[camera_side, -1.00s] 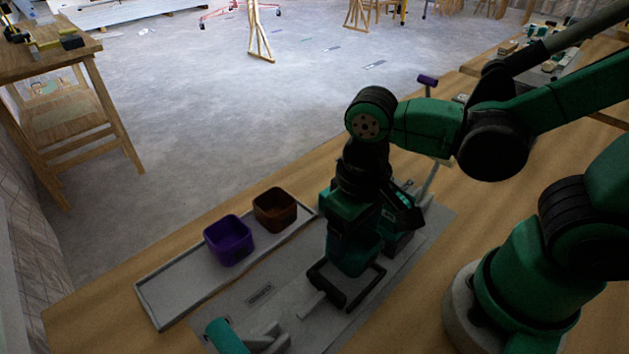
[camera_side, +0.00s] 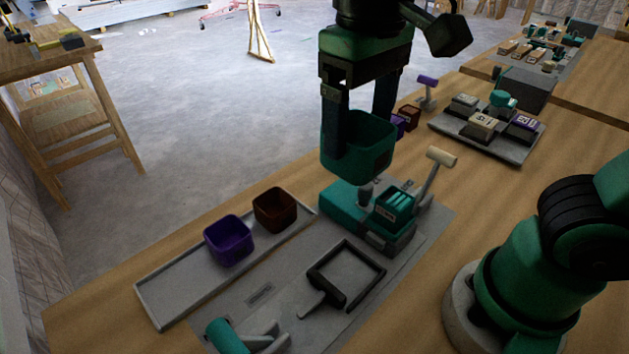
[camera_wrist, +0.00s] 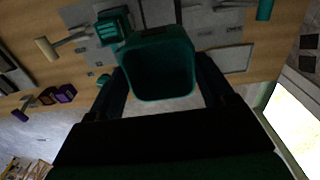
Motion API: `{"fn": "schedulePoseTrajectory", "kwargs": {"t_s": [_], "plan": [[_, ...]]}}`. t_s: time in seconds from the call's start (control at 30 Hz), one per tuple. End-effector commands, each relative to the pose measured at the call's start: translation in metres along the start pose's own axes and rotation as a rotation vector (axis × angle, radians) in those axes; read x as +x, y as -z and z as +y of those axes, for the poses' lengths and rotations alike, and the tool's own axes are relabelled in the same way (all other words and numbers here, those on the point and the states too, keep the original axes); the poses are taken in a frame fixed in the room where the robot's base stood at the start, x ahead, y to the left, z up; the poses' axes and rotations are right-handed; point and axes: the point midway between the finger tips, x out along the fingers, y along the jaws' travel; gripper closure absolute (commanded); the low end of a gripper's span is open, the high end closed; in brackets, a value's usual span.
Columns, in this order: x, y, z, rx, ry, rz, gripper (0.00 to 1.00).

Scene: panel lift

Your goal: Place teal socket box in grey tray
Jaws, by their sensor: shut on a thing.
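The teal socket box (camera_side: 372,147), an open-topped cup, is held up above the work mat. My gripper (camera_side: 358,125) is shut on the box, with one finger on each side of it. In the wrist view the box (camera_wrist: 160,68) sits between the fingers and its open mouth shows. The long grey tray (camera_side: 165,301) lies to the left and lower in the side view. It holds a purple box (camera_side: 228,241) and a brown box (camera_side: 275,210) towards its far end. Its near end is bare.
A teal machine (camera_side: 345,205) with a post stands below the held box, with a cream-handled lever (camera_side: 440,157) beside it. A black frame (camera_side: 347,275) lies on the grey mat. A teal-handled lever (camera_side: 228,337) is at the front. A tray of blocks (camera_side: 490,140) stands at right.

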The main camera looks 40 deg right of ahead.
Motion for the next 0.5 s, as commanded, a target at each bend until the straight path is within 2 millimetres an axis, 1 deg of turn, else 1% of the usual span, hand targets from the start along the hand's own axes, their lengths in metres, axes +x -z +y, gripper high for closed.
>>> {"fn": "schedulePoseTrajectory", "kwargs": {"t_s": [0.13, 0.27, 0.37, 0.5], "plan": [[-0.002, 0.026, -0.02, -0.004, 0.0, 0.0, 0.77], [0.004, 0.055, -0.047, -0.004, 0.0, 0.001, 0.77], [0.014, 0.076, -0.069, -0.004, 0.0, 0.001, 0.77], [0.034, 0.102, -0.101, -0.005, 0.001, 0.001, 0.77]]}}
